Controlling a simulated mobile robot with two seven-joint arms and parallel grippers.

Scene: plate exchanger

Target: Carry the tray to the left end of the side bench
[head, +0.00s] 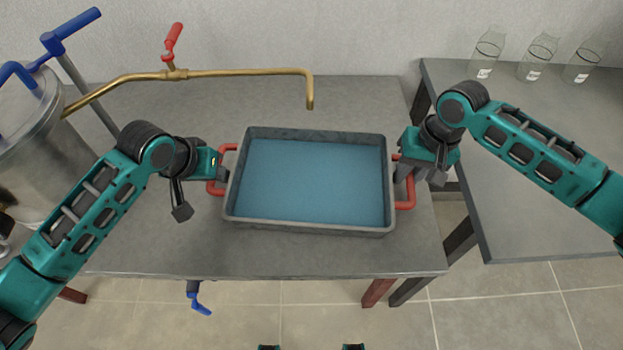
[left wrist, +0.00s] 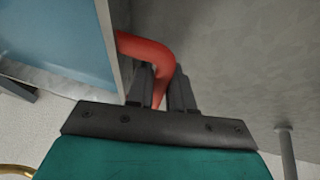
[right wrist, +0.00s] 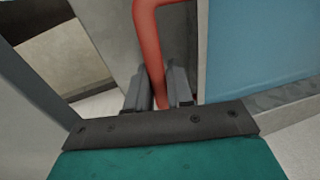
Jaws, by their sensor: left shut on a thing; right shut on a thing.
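The tray (head: 310,229) is a grey rectangular pan with a blue inner floor and a red handle at each end. In the head view it is over the grey bench in the middle; I cannot tell whether it rests on it or hangs just above. My left gripper (head: 218,172) is shut on the left red handle, which shows between its fingers in the left wrist view (left wrist: 158,60). My right gripper (head: 405,170) is shut on the right red handle, also seen in the right wrist view (right wrist: 150,45). The tray looks empty.
The side bench (head: 520,190) stands at the right, past a narrow gap, with three glass bottles (head: 537,57) at its back. A metal vessel (head: 45,150) stands at the left. A brass pipe (head: 220,73) with a red-handled valve reaches over the back of the middle bench (head: 270,262).

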